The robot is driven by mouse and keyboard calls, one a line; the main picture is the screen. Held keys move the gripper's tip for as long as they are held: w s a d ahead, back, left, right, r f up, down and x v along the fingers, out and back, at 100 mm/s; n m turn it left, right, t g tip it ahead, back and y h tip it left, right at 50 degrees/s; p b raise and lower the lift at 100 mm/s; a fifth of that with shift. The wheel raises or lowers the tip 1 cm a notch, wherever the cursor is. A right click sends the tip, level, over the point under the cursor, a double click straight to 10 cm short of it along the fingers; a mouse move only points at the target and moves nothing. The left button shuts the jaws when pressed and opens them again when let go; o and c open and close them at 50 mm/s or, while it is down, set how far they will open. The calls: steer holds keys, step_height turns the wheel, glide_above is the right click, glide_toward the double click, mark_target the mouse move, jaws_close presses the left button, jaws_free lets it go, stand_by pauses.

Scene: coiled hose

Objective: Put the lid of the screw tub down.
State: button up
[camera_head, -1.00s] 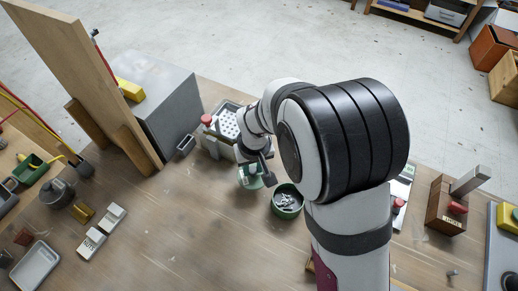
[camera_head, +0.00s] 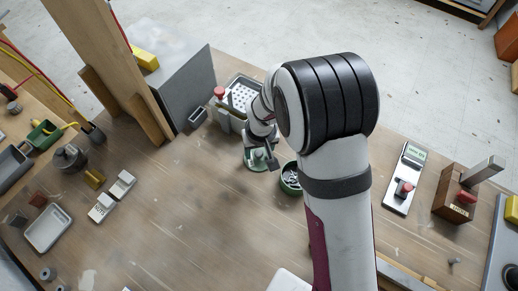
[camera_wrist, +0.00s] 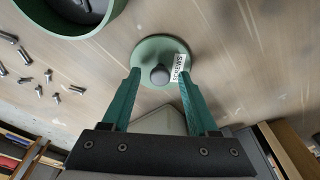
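The lid (camera_wrist: 150,50) is a round green disc with a dark knob and a white SCREWS label. In the wrist view it appears to lie flat on the bench. My gripper (camera_wrist: 160,74) has its two green fingers spread, with a gap between each finger and the knob. In the head view the lid (camera_head: 256,163) shows below my gripper (camera_head: 262,152), partly hidden by it. The green tub (camera_head: 284,182) stands open just right of the lid, with metal pieces inside and my arm partly over it. Part of the tub (camera_wrist: 75,28) also shows at the wrist view's upper left.
Several loose screws (camera_wrist: 38,82) lie left in the wrist view. A grey panel (camera_head: 180,92) and wooden post (camera_head: 105,65) stand left. A scale (camera_head: 407,178) stands right.

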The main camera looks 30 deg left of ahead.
mark_target(261, 164)
step_height(261, 164, up, 12)
steer(key=s+d, duration=0.1)
steer(key=s+d+r+m, duration=0.1)
steer(key=d+r+m, duration=0.2)
steer(key=d, duration=0.5)
steer(key=s+d+r+m, duration=0.1)
steer(key=d+r+m, duration=0.25)
steer(key=d, duration=0.45)
steer(key=s+d+r+m+g, duration=0.1)
steer(key=s+d+m, duration=0.7)
steer(key=s, duration=0.5)
steer(key=shift+d+r+y, duration=0.25)
steer(key=shift+d+y, duration=0.05)
steer(key=shift+d, duration=0.9)
